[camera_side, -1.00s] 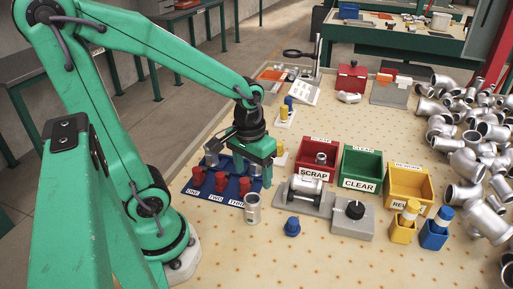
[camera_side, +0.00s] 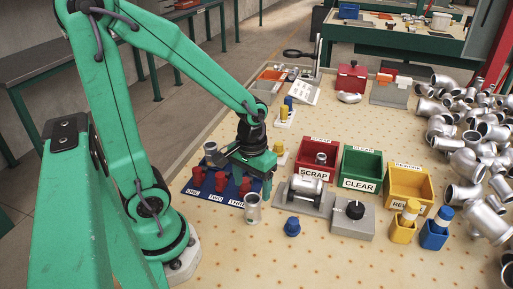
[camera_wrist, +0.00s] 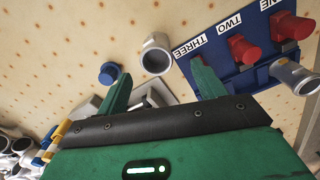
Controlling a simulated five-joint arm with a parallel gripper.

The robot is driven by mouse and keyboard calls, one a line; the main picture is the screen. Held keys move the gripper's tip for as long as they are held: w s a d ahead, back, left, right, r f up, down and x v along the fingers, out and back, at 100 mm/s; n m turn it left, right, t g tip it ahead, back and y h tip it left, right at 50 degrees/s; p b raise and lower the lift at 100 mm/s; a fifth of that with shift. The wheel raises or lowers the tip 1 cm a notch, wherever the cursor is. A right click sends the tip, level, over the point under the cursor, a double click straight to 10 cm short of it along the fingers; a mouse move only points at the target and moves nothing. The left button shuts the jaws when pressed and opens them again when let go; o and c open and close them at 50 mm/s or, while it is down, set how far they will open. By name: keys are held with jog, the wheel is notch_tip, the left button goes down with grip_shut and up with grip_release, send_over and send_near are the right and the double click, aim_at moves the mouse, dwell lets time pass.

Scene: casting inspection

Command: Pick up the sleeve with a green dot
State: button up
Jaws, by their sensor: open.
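No green dot is discernible on any sleeve. One grey metal sleeve (camera_side: 252,209) stands on the table beside the front right corner of the blue board (camera_side: 238,199). In the wrist view this sleeve (camera_wrist: 157,55) lies just beyond and between my fingertips, its open end showing. Another grey sleeve (camera_side: 211,149) is at the back left of the blue board; a grey sleeve (camera_wrist: 296,77) shows at the right edge of the wrist view. My gripper (camera_side: 250,172) is open and empty above the board's right side; its two fingers (camera_wrist: 162,72) show apart in the wrist view.
Several red pegs (camera_side: 220,182) stand on the board. The red scrap bin (camera_side: 318,174), green clear bin (camera_side: 361,169) and yellow rework bin (camera_side: 409,187) stand to the right. A grey fixture (camera_side: 304,195) and blue knob (camera_side: 292,226) are near the loose sleeve. The front table is clear.

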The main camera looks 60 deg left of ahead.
aim_at(254, 198)
jog(key=shift+w+d+f, duration=0.1)
jog(key=shift+f, duration=1.25)
jog(key=shift+d+f, duration=0.1)
jog(key=shift+f, duration=1.2)
jog(key=c, duration=1.3)
jog(key=shift+r, duration=0.15)
